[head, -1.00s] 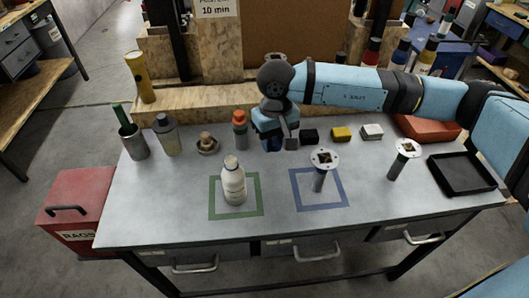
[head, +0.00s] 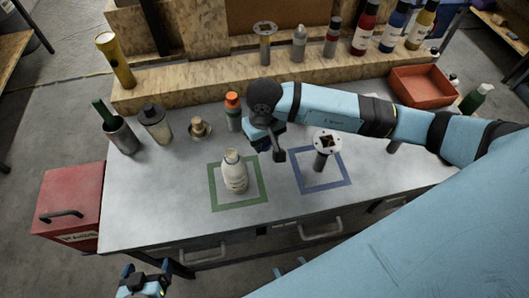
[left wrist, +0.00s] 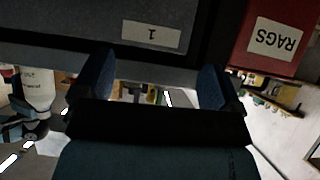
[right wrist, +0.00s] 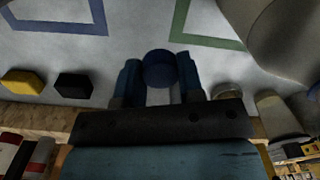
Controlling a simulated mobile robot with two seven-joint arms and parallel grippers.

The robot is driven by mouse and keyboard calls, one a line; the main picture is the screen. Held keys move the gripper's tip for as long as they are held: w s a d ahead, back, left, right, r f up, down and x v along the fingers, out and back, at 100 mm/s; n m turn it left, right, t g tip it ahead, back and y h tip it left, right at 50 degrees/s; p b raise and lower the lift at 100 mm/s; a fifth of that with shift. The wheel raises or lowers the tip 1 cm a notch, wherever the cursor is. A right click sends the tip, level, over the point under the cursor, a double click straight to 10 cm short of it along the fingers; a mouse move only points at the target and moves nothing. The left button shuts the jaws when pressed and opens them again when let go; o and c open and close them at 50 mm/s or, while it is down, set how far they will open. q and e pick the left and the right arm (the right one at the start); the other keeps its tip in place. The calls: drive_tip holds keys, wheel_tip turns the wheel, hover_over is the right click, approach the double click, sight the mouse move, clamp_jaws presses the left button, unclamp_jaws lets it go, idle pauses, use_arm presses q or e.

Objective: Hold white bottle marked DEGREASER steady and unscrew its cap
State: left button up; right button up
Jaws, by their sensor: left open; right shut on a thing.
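The white bottle (head: 235,175) stands upright inside the green square on the table, its pale cap (head: 231,156) on top. I cannot read its label in the head view. A white bottle (left wrist: 36,88) also shows inverted at the left of the left wrist view. My right gripper (head: 275,152) is above the table, right of the bottle and apart from it. In the right wrist view (right wrist: 160,85) it is shut on a dark blue round thing (right wrist: 159,68). My left gripper (head: 147,268) is open and empty, low in front of the table; its spread fingers show in the left wrist view (left wrist: 155,85).
An orange-capped bottle (head: 233,112) stands behind the white bottle. A red rags bin (head: 70,210) is beside the table.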

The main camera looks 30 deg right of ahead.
sight(264, 161)
wheel_tip(264, 161, down, 3)
drive_tip(key=shift+f, duration=0.15)
wheel_tip(264, 161, down, 4)
drive_tip(key=shift+p, duration=0.35)
drive_tip(key=shift+f, duration=0.2)
drive_tip(key=shift+f+b, duration=0.2)
drive_tip(key=shift+b, duration=0.15)
drive_tip(key=o, duration=1)
drive_tip(key=shift+r, duration=0.1)
